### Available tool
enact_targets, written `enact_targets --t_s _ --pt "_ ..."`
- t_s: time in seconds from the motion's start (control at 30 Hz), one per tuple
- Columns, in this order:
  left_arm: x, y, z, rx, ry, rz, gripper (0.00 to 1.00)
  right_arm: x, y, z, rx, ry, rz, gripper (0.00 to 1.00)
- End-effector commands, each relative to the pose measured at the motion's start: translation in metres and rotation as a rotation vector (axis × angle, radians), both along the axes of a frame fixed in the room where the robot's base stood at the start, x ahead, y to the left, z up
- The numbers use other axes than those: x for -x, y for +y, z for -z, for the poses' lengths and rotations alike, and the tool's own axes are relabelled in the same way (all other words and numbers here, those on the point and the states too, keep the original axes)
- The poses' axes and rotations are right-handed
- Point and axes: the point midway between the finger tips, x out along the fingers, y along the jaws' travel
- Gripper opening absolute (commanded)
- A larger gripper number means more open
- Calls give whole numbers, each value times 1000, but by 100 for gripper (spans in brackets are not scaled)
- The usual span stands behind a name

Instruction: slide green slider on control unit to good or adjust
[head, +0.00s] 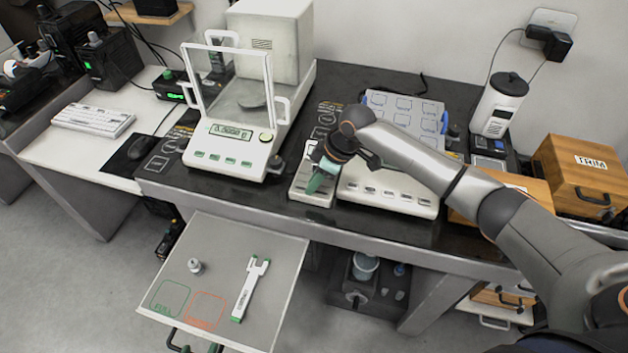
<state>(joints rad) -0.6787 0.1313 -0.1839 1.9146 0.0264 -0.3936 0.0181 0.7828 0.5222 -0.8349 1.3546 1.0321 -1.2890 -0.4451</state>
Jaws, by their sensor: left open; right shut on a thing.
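The control unit (300,186) is a narrow white box on the dark table, left of a long white unit with a row of buttons. My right gripper (320,180) is over it, pointing down, shut on the green slider. The gripper and its green fingers hide the slider and most of the unit's top, so the slider's position and the good and adjust marks cannot be read. My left gripper (194,344) is open and empty at the bottom edge, partly hidden below the grey tray.
A glass-fronted balance (228,150) stands left of the control unit. My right arm crosses above the long white unit (390,196) and a blue-edged sheet (400,108). Wooden boxes (580,170) stand at the right. The grey tray (240,235) holds a small weight and a white-green tool.

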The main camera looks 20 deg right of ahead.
Motion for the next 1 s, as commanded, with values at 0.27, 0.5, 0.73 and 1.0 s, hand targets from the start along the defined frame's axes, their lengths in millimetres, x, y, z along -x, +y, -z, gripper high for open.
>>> enact_targets --t_s 0.27,0.5,0.73,1.0 --pt "0 0 0 0 0 0 59 0 0 0 0 0 0 0" --pt "0 0 0 0 1 0 59 0 0 0 -1 -1 0 0" --pt "0 0 0 0 1 0 59 0 0 0 -1 -1 0 0" --pt "0 0 0 0 1 0 59 0 0 -1 -1 -1 0 0"
